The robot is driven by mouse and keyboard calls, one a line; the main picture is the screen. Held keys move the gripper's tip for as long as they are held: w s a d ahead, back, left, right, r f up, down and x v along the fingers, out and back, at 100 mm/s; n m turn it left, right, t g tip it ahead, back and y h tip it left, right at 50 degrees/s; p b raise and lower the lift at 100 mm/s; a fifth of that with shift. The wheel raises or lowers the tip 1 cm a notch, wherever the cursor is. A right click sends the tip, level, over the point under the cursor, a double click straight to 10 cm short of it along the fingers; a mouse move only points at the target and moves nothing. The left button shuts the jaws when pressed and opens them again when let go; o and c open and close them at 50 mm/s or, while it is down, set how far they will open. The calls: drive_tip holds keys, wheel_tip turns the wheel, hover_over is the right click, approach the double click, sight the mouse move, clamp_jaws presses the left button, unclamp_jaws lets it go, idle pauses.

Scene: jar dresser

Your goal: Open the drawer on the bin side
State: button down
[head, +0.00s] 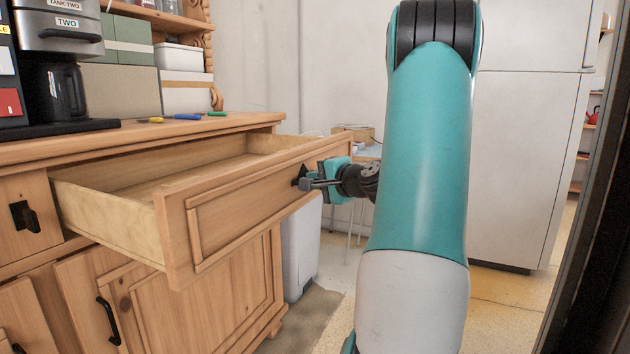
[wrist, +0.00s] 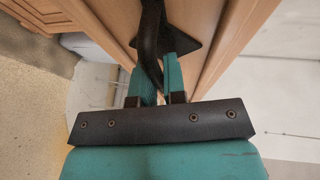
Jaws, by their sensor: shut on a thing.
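The drawer (head: 240,205) on the bin side is pulled well out of the wooden dresser, and its inside looks empty where I can see it. A grey bin (head: 301,250) stands on the floor at the dresser's right end, partly behind the drawer front. My gripper (head: 308,183) is at the right part of the drawer front, shut on the drawer's black handle (head: 300,175). In the wrist view, the fingers of my gripper (wrist: 158,80) close around the dark handle (wrist: 152,40) against the wooden front.
A coffee machine (head: 60,45) stands on the dresser top, with small coloured tools (head: 187,117) and stacked boxes (head: 180,75) nearby. A second drawer (head: 28,215) at the left is shut. A white fridge (head: 530,150) stands at the right. Floor shows between.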

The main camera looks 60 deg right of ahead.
drive_tip(key=c, duration=1.2)
unclamp_jaws()
drive_tip(key=v, duration=1.2)
